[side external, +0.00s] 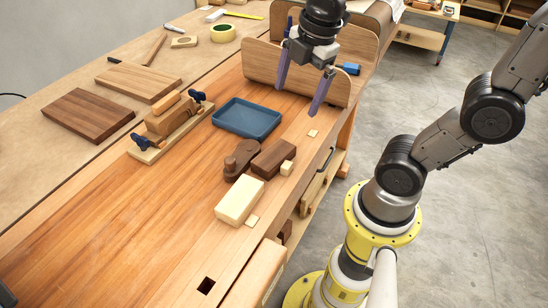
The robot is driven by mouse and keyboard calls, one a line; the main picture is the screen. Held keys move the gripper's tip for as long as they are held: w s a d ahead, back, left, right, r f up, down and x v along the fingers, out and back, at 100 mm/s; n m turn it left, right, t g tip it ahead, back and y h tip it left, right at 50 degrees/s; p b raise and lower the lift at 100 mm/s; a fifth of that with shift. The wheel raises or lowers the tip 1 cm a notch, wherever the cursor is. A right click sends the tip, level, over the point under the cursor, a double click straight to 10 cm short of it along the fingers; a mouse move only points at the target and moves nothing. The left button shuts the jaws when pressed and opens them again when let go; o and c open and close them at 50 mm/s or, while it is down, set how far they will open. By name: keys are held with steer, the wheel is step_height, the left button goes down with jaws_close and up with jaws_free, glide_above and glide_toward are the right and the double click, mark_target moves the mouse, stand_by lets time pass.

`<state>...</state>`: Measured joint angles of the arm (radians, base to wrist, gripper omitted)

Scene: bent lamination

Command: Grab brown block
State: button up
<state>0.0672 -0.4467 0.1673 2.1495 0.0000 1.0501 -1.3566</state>
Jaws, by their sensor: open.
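A dark brown block (273,158) lies on the wooden bench near its right edge. It appears to touch or sit very close to a rounded brown wooden piece (241,160) on its left. A small pale cube (287,168) is at its right end. A cream block (240,200) lies just in front of it. My gripper (300,100) is open and empty, with two purple fingers pointing down. It is above the bench, up and to the right of the brown block in the picture.
A blue tray (247,119) lies behind the brown block. Bent wooden panels (290,75) stand behind my gripper. A clamped wooden stack (168,122) and a dark board (88,115) are to the left. The front left of the bench (120,230) is clear.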

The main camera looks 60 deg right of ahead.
steer(key=w+d+f+n+g, duration=0.1)
steer(key=w+d+f+g, duration=0.15)
steer(key=w+f, duration=0.2)
glide_above(282, 146)
steer(key=f, duration=0.8)
steer(key=shift+s+d, duration=0.1)
steer(key=shift+s, duration=0.1)
steer(key=shift+w+f, duration=0.15)
steer(key=shift+f, duration=2.9)
steer(key=c, duration=1.5)
steer(key=shift+r, duration=0.1)
